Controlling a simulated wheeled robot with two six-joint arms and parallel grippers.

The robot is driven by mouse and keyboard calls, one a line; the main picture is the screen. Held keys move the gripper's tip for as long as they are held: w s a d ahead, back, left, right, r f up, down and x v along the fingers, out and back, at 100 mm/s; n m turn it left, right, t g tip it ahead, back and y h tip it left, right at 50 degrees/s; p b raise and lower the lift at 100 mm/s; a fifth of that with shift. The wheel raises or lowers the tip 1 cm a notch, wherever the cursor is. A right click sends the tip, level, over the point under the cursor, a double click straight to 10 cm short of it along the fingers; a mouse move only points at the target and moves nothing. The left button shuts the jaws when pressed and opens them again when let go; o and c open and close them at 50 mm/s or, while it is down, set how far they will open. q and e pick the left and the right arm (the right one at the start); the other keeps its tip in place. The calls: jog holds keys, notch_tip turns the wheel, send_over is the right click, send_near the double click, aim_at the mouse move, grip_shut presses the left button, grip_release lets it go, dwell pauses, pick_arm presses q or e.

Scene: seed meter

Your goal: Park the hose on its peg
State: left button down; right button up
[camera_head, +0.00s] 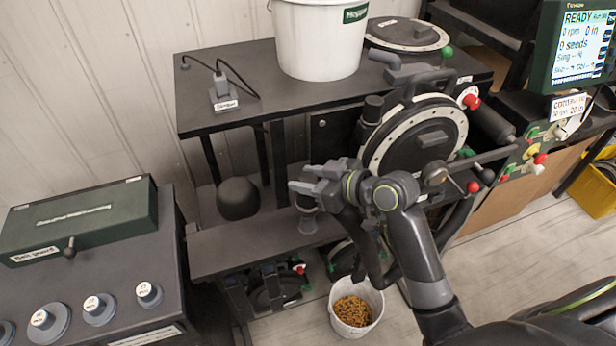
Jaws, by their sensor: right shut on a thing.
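My right gripper (306,180) reaches in from the right over the low dark shelf (225,250). Its jaws are shut on the hose, though the wrist and fingers hide the held part. The black hose (372,262) hangs from beside the gripper and curves down and right, behind my forearm. A short grey cylindrical piece (307,222) shows right under the fingers, above the shelf. I cannot tell whether it is the peg or the hose's end, nor whether it touches the shelf. My left gripper is not in view.
A dark rounded thing (238,198) stands left of the gripper. The seed meter disc (420,138) is close behind my wrist. A white bucket (320,40) stands on the upper table. A small bucket of seeds (356,308) is on the floor. A console (95,270) fills the left front.

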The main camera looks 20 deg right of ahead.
aim_at(309, 202)
jog(key=shift+f+b, duration=1.2)
jog(key=shift+f, duration=0.45)
jog(key=shift+f+b, duration=1.1)
jog(key=shift+f, duration=0.45)
jog(key=shift+f, duration=0.45)
jog(key=o, duration=1.2)
jog(key=shift+b+v, duration=0.3)
jog(key=shift+v, duration=8.45)
jog(key=shift+f, duration=0.1)
